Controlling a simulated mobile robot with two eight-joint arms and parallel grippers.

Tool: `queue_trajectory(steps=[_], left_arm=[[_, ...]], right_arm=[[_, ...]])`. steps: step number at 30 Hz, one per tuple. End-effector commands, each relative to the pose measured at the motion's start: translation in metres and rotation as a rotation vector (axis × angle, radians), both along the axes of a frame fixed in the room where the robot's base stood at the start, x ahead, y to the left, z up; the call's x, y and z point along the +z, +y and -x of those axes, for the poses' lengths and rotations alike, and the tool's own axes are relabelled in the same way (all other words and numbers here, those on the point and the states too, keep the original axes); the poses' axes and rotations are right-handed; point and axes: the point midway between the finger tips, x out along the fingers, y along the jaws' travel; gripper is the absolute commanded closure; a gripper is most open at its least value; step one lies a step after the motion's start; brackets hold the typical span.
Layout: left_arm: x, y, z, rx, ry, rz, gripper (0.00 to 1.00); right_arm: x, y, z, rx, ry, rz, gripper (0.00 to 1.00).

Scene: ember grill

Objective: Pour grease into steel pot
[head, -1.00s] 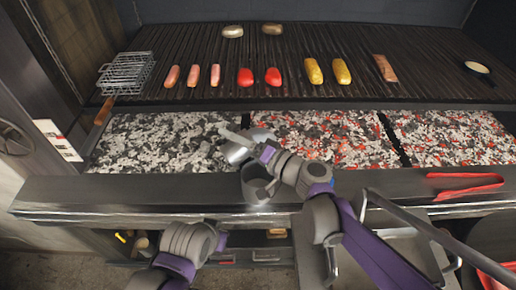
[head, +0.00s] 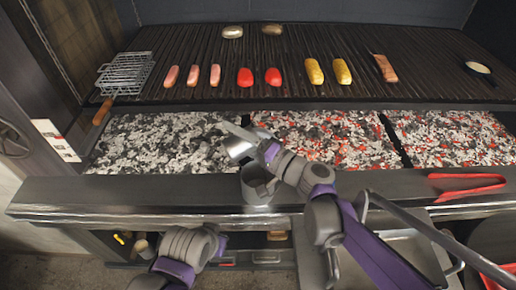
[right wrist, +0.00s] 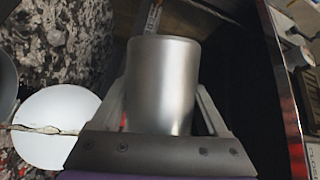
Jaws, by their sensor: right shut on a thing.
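My right gripper (head: 262,150) is shut on a shiny metal cup (head: 240,146), held tilted above the front ledge. The cup fills the middle of the right wrist view (right wrist: 163,85), between the two fingers. A steel pot (head: 259,188) stands on the ledge just below the cup, partly covered by my gripper and arm. No grease stream shows, and the inside of the pot is hidden. My left arm shows at the bottom of the head view, but its fingers do not show.
Glowing coal beds (head: 330,138) lie behind the ledge (head: 130,192). The grill grate (head: 290,50) above holds sausages and other food. Red tongs (head: 466,186) lie on the ledge's right.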

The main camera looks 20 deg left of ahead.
Motion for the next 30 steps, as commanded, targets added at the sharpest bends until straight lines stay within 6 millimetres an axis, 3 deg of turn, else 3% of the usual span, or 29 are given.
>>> queue_trajectory(steps=[30], left_arm=[[-0.0055,0.0,0.0017,0.0,0.003,0.0,1.0]], right_arm=[[0.0051,-0.0029,-0.0029,0.0,0.086,-0.084,0.84]])
